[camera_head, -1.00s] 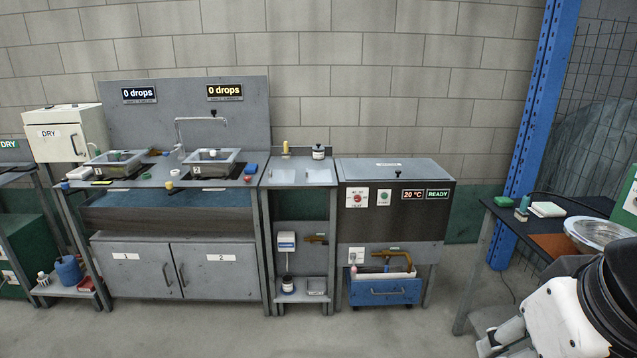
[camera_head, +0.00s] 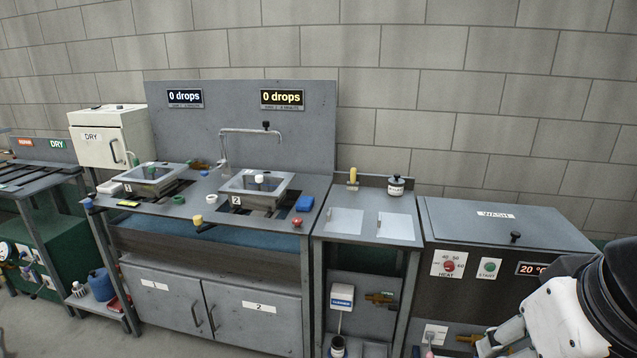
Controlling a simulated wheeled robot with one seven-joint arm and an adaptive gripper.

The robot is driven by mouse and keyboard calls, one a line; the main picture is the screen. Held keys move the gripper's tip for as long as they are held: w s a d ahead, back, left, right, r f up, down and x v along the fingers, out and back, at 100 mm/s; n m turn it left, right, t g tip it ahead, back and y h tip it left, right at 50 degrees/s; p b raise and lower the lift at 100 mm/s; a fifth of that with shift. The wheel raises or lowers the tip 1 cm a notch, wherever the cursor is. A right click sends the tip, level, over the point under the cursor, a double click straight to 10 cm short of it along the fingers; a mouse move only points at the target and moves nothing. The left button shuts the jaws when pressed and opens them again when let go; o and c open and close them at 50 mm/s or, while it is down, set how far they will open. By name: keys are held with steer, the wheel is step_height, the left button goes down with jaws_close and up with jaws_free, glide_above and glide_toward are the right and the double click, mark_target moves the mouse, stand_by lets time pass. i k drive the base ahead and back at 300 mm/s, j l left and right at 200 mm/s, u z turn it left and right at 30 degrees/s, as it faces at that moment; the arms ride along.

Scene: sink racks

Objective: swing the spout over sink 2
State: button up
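The spout (camera_head: 250,131) is a thin grey pipe that rises from a post behind and between the two sinks, then runs level to the right. Its short down-turned end is at the right, above the back part of sink 2 in the picture; I cannot tell its true depth over the basin. Sink 2 (camera_head: 284,184) is a square grey basin with a "2" tag and a white-topped item in it. Sink 1 (camera_head: 128,177) is a similar basin on the left. My arm shows at the bottom right, well away from the spout; my gripper's fingertips are not in view.
Two displays reading "0 drops" (camera_head: 185,98) hang on the back panel. A side table (camera_head: 362,237) and the wash unit (camera_head: 495,228) stand to the right. Floor shows at lower left.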

mark_target(265, 125)
steer(key=i+j+u, duration=0.1)
steer(key=i+u, duration=0.2)
steer(key=u, duration=0.15)
steer(key=i+u, duration=0.3)
steer(key=u, duration=0.15)
steer(key=i+u, duration=0.3)
steer(key=u, duration=0.15)
steer(key=i+u, duration=0.3)
steer(key=i, duration=0.4)
steer(key=i+j+z, duration=0.1)
steer(key=i+z, duration=0.35)
steer(key=i+j+z, duration=0.25)
steer(key=z, duration=0.2)
steer(key=i+j+z, duration=0.2)
steer(key=z, duration=0.15)
steer(key=i+j+z, duration=0.6)
steer(key=z, duration=0.15)
